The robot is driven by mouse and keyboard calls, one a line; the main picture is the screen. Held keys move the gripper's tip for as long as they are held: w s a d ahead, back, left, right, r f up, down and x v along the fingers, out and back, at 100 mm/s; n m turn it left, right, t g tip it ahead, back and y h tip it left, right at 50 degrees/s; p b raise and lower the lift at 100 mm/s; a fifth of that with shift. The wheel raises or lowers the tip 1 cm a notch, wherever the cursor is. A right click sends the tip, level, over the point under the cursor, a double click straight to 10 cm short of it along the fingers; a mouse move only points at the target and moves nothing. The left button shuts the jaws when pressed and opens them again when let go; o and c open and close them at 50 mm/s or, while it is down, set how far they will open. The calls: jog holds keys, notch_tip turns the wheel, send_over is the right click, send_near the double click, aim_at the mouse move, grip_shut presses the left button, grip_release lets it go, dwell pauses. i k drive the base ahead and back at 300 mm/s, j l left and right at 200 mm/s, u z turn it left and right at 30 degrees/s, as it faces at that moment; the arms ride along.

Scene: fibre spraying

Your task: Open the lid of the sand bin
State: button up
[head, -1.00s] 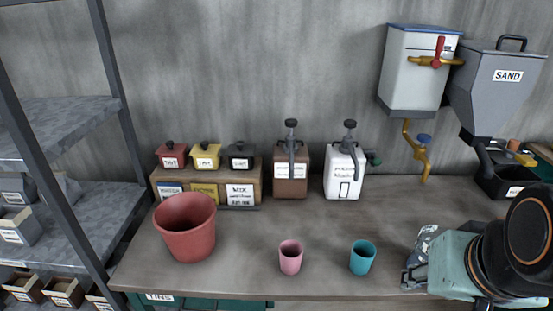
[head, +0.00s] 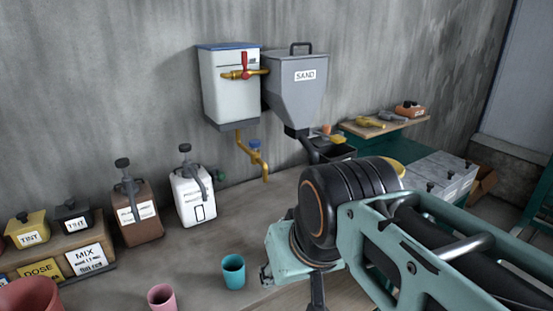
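The sand bin (head: 297,88) is a grey hopper on the back wall, with a white SAND label on its front. Its lid (head: 302,55) looks shut, with a dark handle (head: 300,46) standing on top. A dark spout leads down from the bin's narrow bottom. My gripper (head: 317,290) is only partly in view, low in the middle, below my teal and black arm. Its fingers are mostly hidden, so I cannot tell whether it is open or holds anything. It is well below the bin and apart from it.
A white tank (head: 229,90) with a red-handled tap hangs left of the bin. A brown jug (head: 137,215) and a white jug (head: 192,198) stand on the bench. A teal cup (head: 233,272) and a pink cup (head: 162,298) are near its front. A wooden shelf (head: 385,128) is right of the bin.

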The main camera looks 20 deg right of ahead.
aim_at(410, 181)
jog(key=z, duration=1.2)
jog(key=i+l, duration=0.85)
jog(key=i, duration=0.2)
